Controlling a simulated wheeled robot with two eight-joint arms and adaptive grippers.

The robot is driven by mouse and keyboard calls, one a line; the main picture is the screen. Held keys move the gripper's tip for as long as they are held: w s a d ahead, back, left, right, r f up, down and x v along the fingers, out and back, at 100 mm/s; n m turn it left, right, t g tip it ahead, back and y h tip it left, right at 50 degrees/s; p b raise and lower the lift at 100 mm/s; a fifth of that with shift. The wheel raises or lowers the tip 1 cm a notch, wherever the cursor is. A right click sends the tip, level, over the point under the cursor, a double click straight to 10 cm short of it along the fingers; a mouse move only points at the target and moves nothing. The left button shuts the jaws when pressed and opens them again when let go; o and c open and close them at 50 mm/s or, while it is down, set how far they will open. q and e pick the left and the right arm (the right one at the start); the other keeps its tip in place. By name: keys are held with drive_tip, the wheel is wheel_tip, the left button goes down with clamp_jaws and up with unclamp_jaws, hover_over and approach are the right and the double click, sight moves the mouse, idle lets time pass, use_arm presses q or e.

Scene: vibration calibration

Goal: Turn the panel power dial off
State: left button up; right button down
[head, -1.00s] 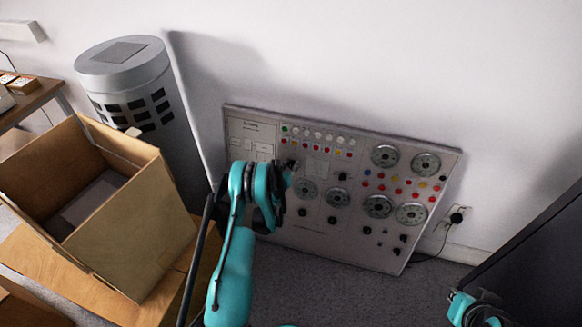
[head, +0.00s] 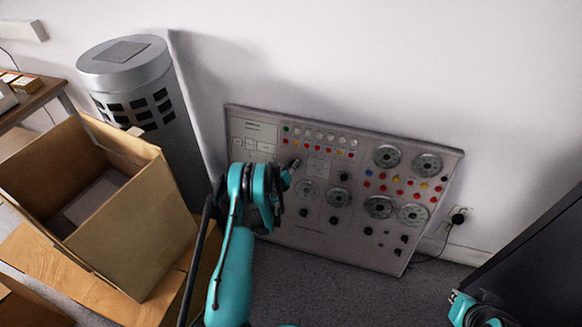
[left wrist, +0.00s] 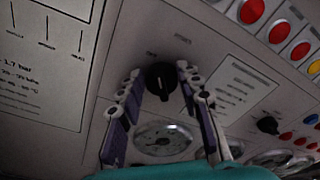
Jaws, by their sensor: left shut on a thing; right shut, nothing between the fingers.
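The grey control panel (head: 330,245) leans against the wall. The black power dial (left wrist: 160,79) is on its upper left part, with small lettering above it that I cannot read surely. My left gripper (left wrist: 163,96) is shut on the dial, one finger on each side of it in the left wrist view. In the head view my left gripper (head: 291,168) reaches the panel and hides the dial and nearby parts. My right gripper (head: 484,316) is at the bottom right edge, away from the panel, partly cut off; its fingers are hard to make out.
Round gauges (head: 386,157) and coloured buttons cover the panel's right part. An open cardboard box (head: 130,225) stands left of my left arm, before a grey cylinder (head: 124,70). A dark block (head: 535,265) stands at right. Carpet (head: 330,295) is clear before the panel.

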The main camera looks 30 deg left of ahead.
use_arm(q)
drive_tip(key=o, duration=1.2)
drive_tip(key=shift+c, duration=0.2)
wheel_tip(320, 180, up, 10)
